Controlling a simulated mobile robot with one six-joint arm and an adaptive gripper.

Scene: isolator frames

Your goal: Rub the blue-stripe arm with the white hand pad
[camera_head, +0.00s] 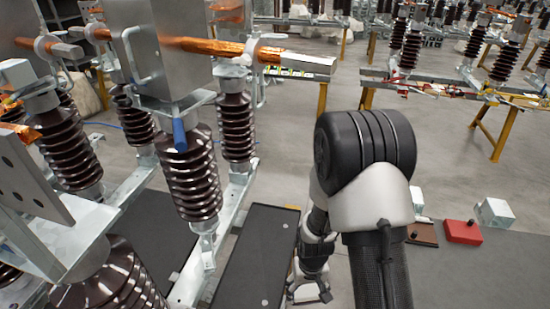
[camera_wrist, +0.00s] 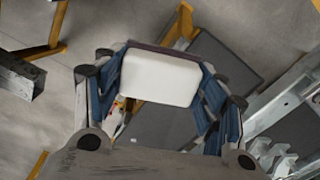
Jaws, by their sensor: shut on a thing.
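The white hand pad (camera_wrist: 160,78) is a white block with a dark backing edge; in the wrist view it sits between the blue fingers of my gripper (camera_wrist: 165,62). My gripper is shut on it. In the head view my gripper (camera_head: 310,286) hangs low, pointing down beside a black platform; the pad is hard to make out there. A copper-coloured arm (camera_head: 215,47) with a silver end block (camera_head: 305,65) lies across the top of the isolator, well above and left of my gripper. I cannot make out a blue stripe on any arm.
Brown ribbed insulators (camera_head: 187,170) stand on a metal frame at left, with a blue handle (camera_head: 179,135) hanging there. A black platform (camera_head: 255,255) lies below. A red box (camera_head: 463,231) and a brown box (camera_head: 422,234) lie at right. Floor between the frames is open.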

